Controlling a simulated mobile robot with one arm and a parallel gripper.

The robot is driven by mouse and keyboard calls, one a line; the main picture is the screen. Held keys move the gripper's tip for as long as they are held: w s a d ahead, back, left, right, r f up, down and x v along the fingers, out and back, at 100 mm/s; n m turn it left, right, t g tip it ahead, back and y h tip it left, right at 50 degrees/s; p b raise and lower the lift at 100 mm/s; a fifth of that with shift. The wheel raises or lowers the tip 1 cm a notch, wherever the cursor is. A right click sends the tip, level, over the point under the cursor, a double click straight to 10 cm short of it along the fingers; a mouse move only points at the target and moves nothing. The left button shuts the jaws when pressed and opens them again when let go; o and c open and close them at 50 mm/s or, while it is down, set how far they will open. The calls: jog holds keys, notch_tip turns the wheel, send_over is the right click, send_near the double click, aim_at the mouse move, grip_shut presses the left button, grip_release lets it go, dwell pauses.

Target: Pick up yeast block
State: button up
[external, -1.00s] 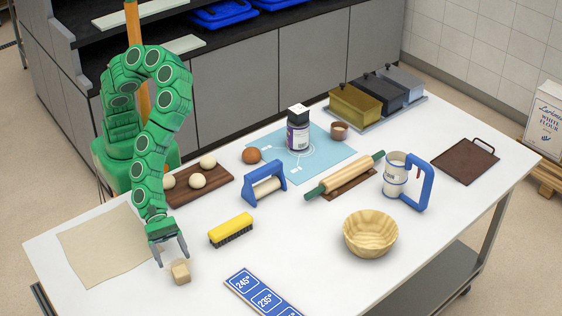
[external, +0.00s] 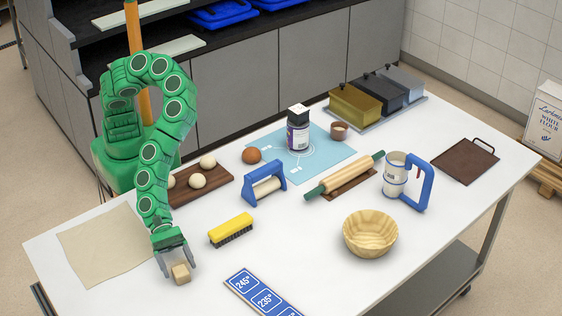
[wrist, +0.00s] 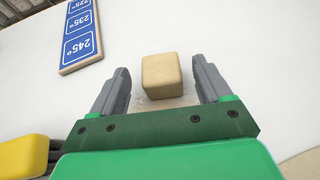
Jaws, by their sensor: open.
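The yeast block (external: 180,274) is a small tan cube on the white table near its front left. It also shows in the wrist view (wrist: 162,75), between the tips of my two grey fingers. My gripper (external: 178,270) is open and low over the table, with one finger on each side of the block. In the wrist view my gripper (wrist: 161,85) shows a gap between each finger and the block. The block sits upright, apart from both fingers.
A yellow brush (external: 231,229) lies to the right of my gripper. A blue temperature sign (external: 258,293) lies at the front. A beige cloth (external: 95,248) lies to the left. A wooden bowl (external: 370,235) stands farther right. The table between brush and bowl is clear.

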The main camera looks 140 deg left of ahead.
aim_at(181, 266)
jog(key=shift+x, duration=1.55)
jog(key=shift+c, duration=0.2)
jog(key=c, duration=1)
jog(key=shift+c, duration=0.2)
jog(key=shift+r, duration=4.95)
